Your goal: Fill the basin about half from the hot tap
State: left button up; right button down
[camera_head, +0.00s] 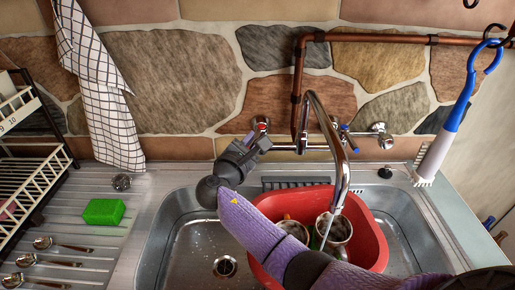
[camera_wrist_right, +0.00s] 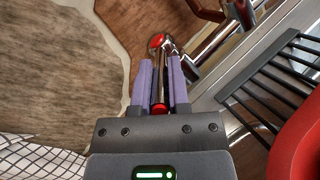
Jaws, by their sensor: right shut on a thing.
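The hot tap (camera_head: 262,124), marked red, is on the wall mixer left of the copper pipe. My right gripper (camera_head: 254,142) reaches it from below. In the right wrist view the purple fingers (camera_wrist_right: 160,75) are shut on the tap's chrome handle (camera_wrist_right: 157,88), with red parts at both ends. The chrome spout (camera_head: 335,135) arches down over the red basin (camera_head: 375,250) in the sink. Mugs (camera_head: 337,232) stand in the basin, partly behind my right arm. My left gripper is not in view.
A blue-marked tap (camera_head: 345,128) is right of the spout. A blue-handled brush (camera_head: 445,135) hangs at the right. A green sponge (camera_head: 104,212) and several spoons lie on the left drainer (camera_head: 125,245). A checked towel (camera_head: 105,110) hangs at the left beside a dark rack.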

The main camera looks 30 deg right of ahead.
jog(key=shift+w+a+f+m+g+h+b, duration=0.15)
jog(key=shift+w+m+g+h+b, duration=0.15)
jog(key=shift+m+g+b, duration=0.35)
jog(key=shift+w+a+r+m+g+h+b, duration=0.1)
jog(key=shift+w+a+m+g+h+b, duration=0.1)
jog(key=shift+m+g+h+b, duration=0.4)
jog(key=shift+w+a+f+m+g+h+b, duration=0.1)
jog(key=shift+w+m+g+b, duration=0.25)
jog(key=shift+g, duration=0.5)
jog(key=shift+s, duration=0.1)
jog(key=c, duration=0.6)
grip_release()
jog(key=v, duration=1)
jog(key=shift+p, duration=0.3)
